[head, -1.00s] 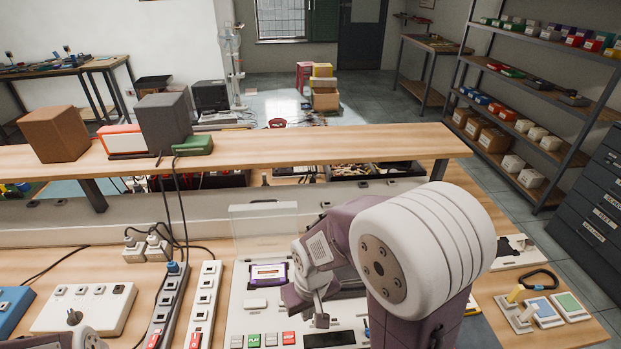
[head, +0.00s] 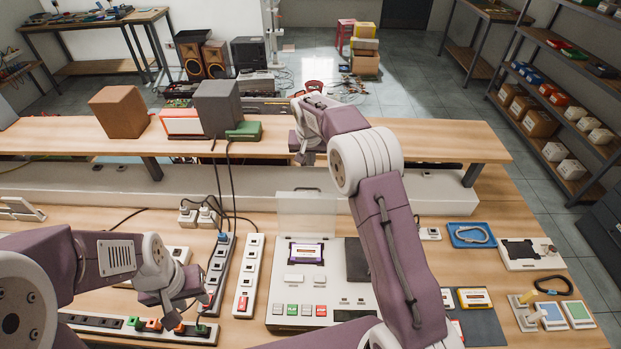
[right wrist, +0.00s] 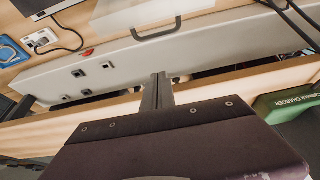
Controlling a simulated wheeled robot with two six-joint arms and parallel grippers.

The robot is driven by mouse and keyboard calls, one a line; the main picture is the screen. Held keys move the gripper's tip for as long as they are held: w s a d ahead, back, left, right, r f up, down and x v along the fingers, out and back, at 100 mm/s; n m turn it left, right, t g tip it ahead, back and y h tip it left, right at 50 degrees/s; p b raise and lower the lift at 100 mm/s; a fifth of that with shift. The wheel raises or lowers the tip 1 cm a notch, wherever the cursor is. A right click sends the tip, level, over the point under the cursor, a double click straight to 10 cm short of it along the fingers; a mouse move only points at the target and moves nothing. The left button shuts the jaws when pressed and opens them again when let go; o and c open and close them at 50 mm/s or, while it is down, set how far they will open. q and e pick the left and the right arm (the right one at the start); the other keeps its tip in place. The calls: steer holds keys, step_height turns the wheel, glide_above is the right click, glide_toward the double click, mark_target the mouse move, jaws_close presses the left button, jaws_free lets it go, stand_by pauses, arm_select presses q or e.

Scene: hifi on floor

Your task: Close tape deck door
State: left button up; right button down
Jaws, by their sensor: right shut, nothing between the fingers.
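The tape deck (head: 283,305) is a white box on the bench, with coloured buttons along its front and a cassette (head: 306,253) in its bay. Its clear door (head: 306,216) stands raised at the back of the deck. In the right wrist view the door (right wrist: 130,12) is at the top, with a dark bar handle (right wrist: 155,32) along its edge. My right gripper (head: 307,152) is shut and empty, beyond the raised door near the shelf edge; its fingers (right wrist: 157,92) point toward the handle, apart from it. My left gripper (head: 178,312) is low over power strips, left of the deck; its jaw state is unclear.
A raised wooden shelf (head: 420,145) runs behind the deck, carrying boxes and a green charger (head: 244,131). Power strips (head: 247,285) and cables lie left of the deck. A blue tray (head: 472,236) and cassettes (head: 474,298) lie to its right.

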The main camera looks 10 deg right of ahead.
steer(key=p+x, duration=0.3)
steer(key=x, duration=0.6)
steer(key=s+p, duration=0.1)
steer(key=s, duration=0.1)
steer(key=s+a+p, duration=0.1)
steer(key=shift+s, duration=0.4)
steer(key=shift+w, duration=0.1)
